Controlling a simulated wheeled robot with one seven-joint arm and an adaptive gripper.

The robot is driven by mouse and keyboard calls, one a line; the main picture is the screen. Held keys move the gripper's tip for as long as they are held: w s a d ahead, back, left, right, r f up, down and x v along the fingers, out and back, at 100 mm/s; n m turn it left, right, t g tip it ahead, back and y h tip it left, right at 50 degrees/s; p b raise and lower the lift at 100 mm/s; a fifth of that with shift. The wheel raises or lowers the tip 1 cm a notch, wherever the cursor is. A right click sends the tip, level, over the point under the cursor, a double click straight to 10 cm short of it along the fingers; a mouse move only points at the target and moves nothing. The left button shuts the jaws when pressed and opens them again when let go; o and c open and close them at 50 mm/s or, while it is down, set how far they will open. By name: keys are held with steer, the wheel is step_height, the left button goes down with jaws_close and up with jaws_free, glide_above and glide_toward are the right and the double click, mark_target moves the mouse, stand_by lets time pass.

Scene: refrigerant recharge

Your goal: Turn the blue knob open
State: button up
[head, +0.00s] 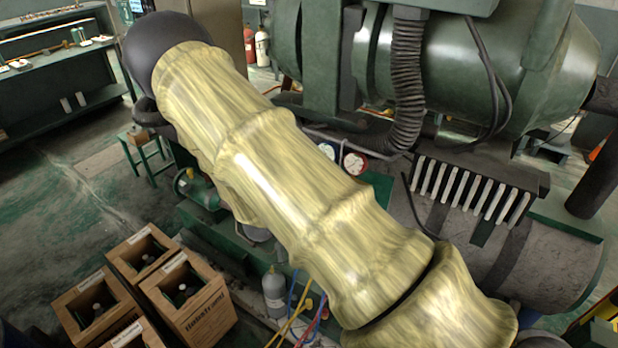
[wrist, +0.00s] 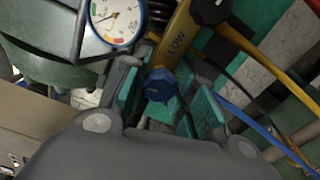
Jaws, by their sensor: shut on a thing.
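In the wrist view the blue knob (wrist: 159,85) sits at the lower end of a yellow valve body (wrist: 179,40) marked LOW. My gripper (wrist: 164,98) has its teal-padded fingers on either side of the knob and is shut on it. How far the knob is turned cannot be told. In the head view my arm's yellowish sleeve covers the middle, and both the knob and the gripper are hidden.
A blue-rimmed gauge (wrist: 116,18) is close to the left finger in the wrist view. Yellow and blue hoses (wrist: 244,108) run at right. In the head view a red-rimmed gauge (head: 355,163), a grey cylinder (head: 275,292) and wooden crates (head: 188,298) stand near my arm.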

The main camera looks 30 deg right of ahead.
stand_by(0.4)
steer(key=o, duration=1)
steer(key=shift+w, duration=0.1)
steer(key=shift+o, duration=0.2)
steer(key=shift+a, duration=0.1)
steer(key=v, duration=1.2)
steer(key=shift+f, duration=0.1)
